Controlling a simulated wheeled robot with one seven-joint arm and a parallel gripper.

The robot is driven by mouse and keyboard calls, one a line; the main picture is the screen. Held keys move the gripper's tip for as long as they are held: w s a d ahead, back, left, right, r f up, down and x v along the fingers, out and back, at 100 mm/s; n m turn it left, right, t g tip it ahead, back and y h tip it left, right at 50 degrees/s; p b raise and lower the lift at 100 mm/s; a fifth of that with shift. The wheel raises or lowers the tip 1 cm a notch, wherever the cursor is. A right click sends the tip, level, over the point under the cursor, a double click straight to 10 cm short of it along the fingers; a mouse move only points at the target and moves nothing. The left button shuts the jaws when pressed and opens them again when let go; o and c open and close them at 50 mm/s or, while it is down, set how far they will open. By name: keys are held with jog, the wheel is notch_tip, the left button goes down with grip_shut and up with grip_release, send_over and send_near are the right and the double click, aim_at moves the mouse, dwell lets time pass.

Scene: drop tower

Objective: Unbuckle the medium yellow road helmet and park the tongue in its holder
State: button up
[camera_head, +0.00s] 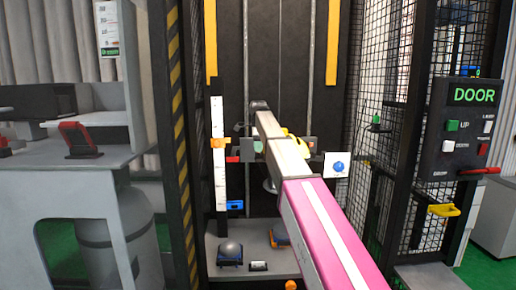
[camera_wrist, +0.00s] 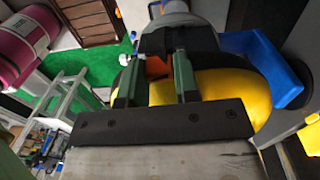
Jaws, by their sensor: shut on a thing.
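The yellow helmet (camera_wrist: 232,88) fills the middle of the wrist view, behind and beyond my gripper (camera_wrist: 157,62). In the head view only a sliver of yellow (camera_head: 297,143) shows past my arm. My gripper's two green fingers stand in front of the helmet, shut on a small orange piece (camera_wrist: 155,68) that looks like the buckle tongue. A dark form (camera_wrist: 200,40) lies just beyond the fingertips. Whether the orange piece is joined to the other half of the buckle cannot be told. The tongue's holder cannot be made out with certainty.
A blue curved part (camera_wrist: 265,62) stands close to the helmet's right side in the wrist view. The tower's dark frame and mesh (camera_head: 390,110) enclose the space right of my arm. A door control box (camera_head: 462,130) is further right; a grey desk (camera_head: 60,165) is left.

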jog(key=shift+r, duration=0.15)
jog(key=shift+w+r, duration=0.1)
jog(key=shift+r, duration=1.45)
jog(key=shift+s+a+f, duration=2.2)
jog(key=shift+s+f, duration=1.3)
jog(key=shift+f, duration=1.1)
jog(key=shift+s+d, duration=1.35)
jog(key=shift+s, duration=1.95)
jog(key=s+d+f, duration=0.1)
jog(key=s+d, duration=0.2)
jog(key=d, duration=1.6)
jog(key=shift+s, duration=0.15)
